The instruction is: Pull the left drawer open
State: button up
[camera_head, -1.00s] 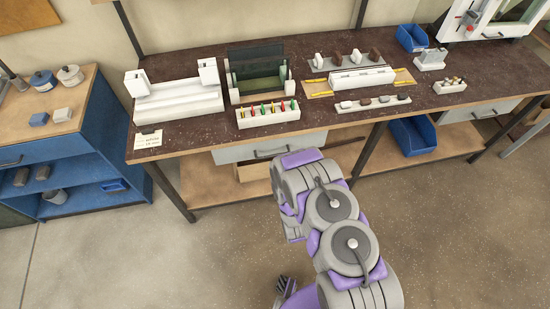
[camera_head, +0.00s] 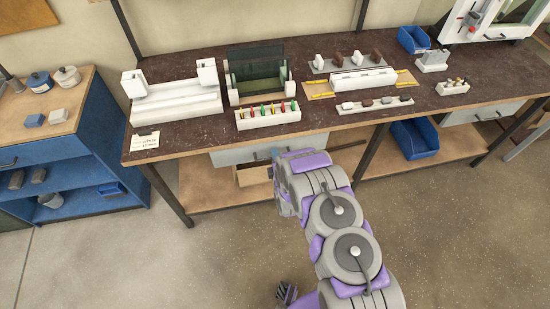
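The left drawer (camera_head: 233,156) has a pale grey front under the bench top, left of centre. It looks shut. Its handle is mostly hidden behind the end of my arm, which reaches up from the bottom of the picture. My gripper is at the far end of this arm, right in front of the drawer's handle area. A small bluish-grey piece (camera_head: 275,153) shows there, perhaps part of the gripper. The arm's purple and grey links hide the fingers, so I cannot tell whether they are open or touch the handle.
A second drawer (camera_head: 484,115) sits under the bench at right. The dark bench top (camera_head: 220,133) carries fixtures and a white rack (camera_head: 268,118) of coloured pieces. A blue bin (camera_head: 414,140) stands on the lower shelf. A blue cabinet (camera_head: 75,157) stands at left. The floor in front is clear.

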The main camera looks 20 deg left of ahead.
jog(key=shift+c, duration=0.2)
grip_shut()
jog(key=shift+s+d+f, duration=0.1)
jog(key=shift+s+f, duration=0.05)
dwell(0.3)
